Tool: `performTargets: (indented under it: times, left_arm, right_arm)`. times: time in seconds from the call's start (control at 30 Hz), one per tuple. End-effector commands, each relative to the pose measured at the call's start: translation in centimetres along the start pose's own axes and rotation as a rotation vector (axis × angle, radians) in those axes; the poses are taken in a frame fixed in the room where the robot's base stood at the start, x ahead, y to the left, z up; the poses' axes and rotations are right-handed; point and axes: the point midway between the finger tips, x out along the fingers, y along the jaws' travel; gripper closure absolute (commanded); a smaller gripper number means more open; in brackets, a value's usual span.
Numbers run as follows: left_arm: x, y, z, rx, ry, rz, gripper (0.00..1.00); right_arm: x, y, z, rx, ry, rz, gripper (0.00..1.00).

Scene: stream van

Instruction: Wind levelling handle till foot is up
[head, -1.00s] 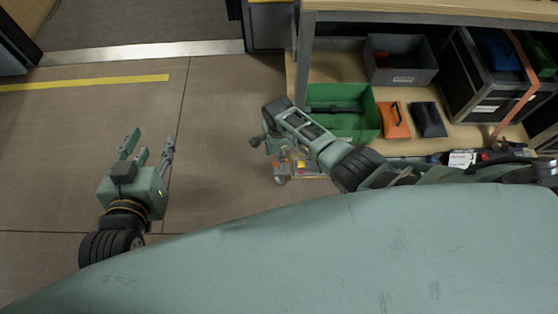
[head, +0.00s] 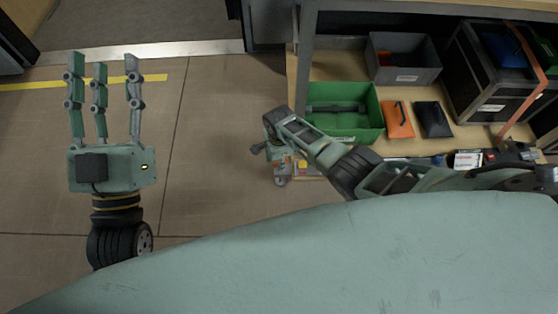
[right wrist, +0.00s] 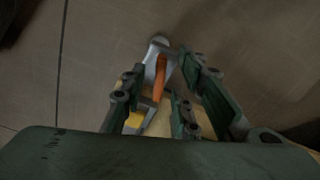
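My left gripper (head: 103,98) is at the left in the head view, its three fingers spread straight with nothing between them. My right gripper points down beside the shelf, mostly hidden behind its own wrist in the head view. In the right wrist view, the fingers of the right gripper (right wrist: 164,82) are spread around an orange handle (right wrist: 160,78) on a grey metal part (right wrist: 157,48), with gaps visible beside it. A yellow piece (right wrist: 134,119) shows lower between the fingers. In the head view a grey foot-like part (head: 282,176) shows low beside the shelf.
The wooden shelf (head: 350,70) holds a green bin (head: 368,105), a grey bin (head: 410,72), orange (head: 397,121) and dark (head: 434,120) pouches, and a black case (head: 490,75) with an orange strap. The tiled floor (head: 215,150) between my grippers is clear.

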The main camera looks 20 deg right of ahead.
Motion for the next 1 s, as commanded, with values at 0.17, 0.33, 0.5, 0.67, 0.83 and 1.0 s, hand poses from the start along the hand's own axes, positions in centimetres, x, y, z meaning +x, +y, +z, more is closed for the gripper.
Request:
performTargets:
  times: [0.17,0.33,0.5,0.67,0.83,1.0]
  left_arm:
    - [-0.01,0.08,-0.69,-0.002,0.035,0.001,0.6]
    - [-0.01,0.08,-0.74,-0.002,0.036,0.001,0.6]
    - [-0.01,0.08,-0.71,-0.001,0.035,0.001,0.6]
    - [-0.01,0.08,-0.69,-0.001,0.035,0.001,0.6]
    - [-0.02,0.08,-0.68,-0.001,0.035,0.001,0.6]
    - [-0.01,0.08,-0.67,-0.001,0.034,0.001,0.6]
  right_arm:
    - [0.2,0.0,0.01,0.0,0.0,0.0,0.72]
    - [0.18,0.0,0.01,0.0,0.0,0.0,0.72]
    - [0.19,0.01,0.01,0.0,0.0,0.0,0.82]
    - [0.19,0.01,0.01,0.0,0.0,0.0,0.96]
    - [0.19,0.03,0.01,0.0,0.0,0.0,1.0]
    - [0.19,0.04,0.0,-0.002,0.0,0.001,1.0]
